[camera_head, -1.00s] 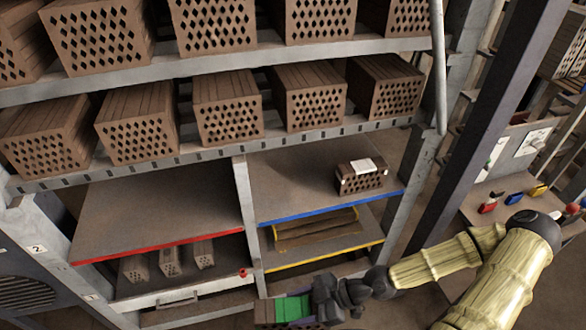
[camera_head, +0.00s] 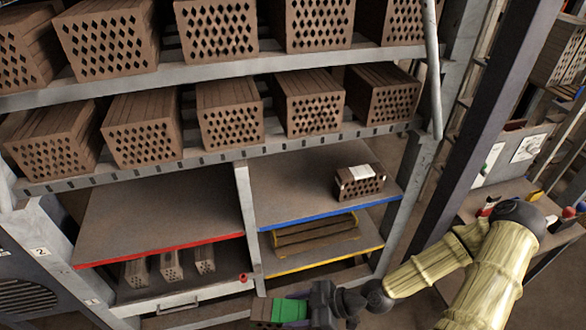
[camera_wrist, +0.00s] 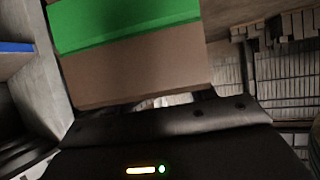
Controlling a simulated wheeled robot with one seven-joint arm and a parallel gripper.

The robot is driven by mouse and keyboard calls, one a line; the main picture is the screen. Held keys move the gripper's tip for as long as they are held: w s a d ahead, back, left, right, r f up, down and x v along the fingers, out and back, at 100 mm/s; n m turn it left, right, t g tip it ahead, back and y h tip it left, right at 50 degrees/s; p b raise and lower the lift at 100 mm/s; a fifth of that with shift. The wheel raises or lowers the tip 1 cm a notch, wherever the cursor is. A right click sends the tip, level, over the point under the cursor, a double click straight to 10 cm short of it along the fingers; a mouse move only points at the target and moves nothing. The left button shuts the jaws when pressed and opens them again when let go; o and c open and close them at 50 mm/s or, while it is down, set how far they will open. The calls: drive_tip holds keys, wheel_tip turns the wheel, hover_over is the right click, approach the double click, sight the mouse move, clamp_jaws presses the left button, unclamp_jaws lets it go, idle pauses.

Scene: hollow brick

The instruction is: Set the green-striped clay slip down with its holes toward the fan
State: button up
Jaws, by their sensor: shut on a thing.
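My gripper (camera_head: 312,308) is shut on the green-striped clay slip (camera_head: 262,311) at the bottom of the head view. It holds the slip in front of the lower shelves, below the yellow-edged one. The slip is a brown block with a broad green band. In the wrist view the slip (camera_wrist: 140,70) fills the upper middle, its green band across the far part and plain brown nearer the jaws. No holes show clearly on it. A dark slatted grille (camera_head: 22,293) is at the lower left of the head view; I cannot tell if it is the fan.
The red-edged shelf (camera_head: 160,215) is empty. The blue-edged shelf (camera_head: 290,185) holds one brick with a white label (camera_head: 360,183) at its right. The yellow-edged shelf (camera_head: 345,254) holds a brown stack. Holed bricks fill the upper racks. A steel post (camera_head: 250,215) divides the bays.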

drive_tip(key=w+d+f+m+t+h, duration=0.3)
drive_tip(key=w+f+m+t+h, duration=0.2)
drive_tip(key=w+m+t, duration=0.6)
drive_tip(key=w+d+f+m+h, duration=0.2)
drive_tip(key=w+d+m+h, duration=0.4)
drive_tip(key=d, duration=0.5)
drive_tip(key=shift+w+d+f+t+h, duration=0.15)
drive_tip(key=shift+w+d+t+h, duration=0.3)
drive_tip(key=shift+h, duration=0.25)
drive_tip(key=shift+a, duration=0.15)
idle(0.5)
wheel_tip(320, 180, down, 7)
drive_tip(key=s, duration=0.2)
drive_tip(key=shift+f, duration=0.15)
drive_tip(key=shift+d, duration=0.2)
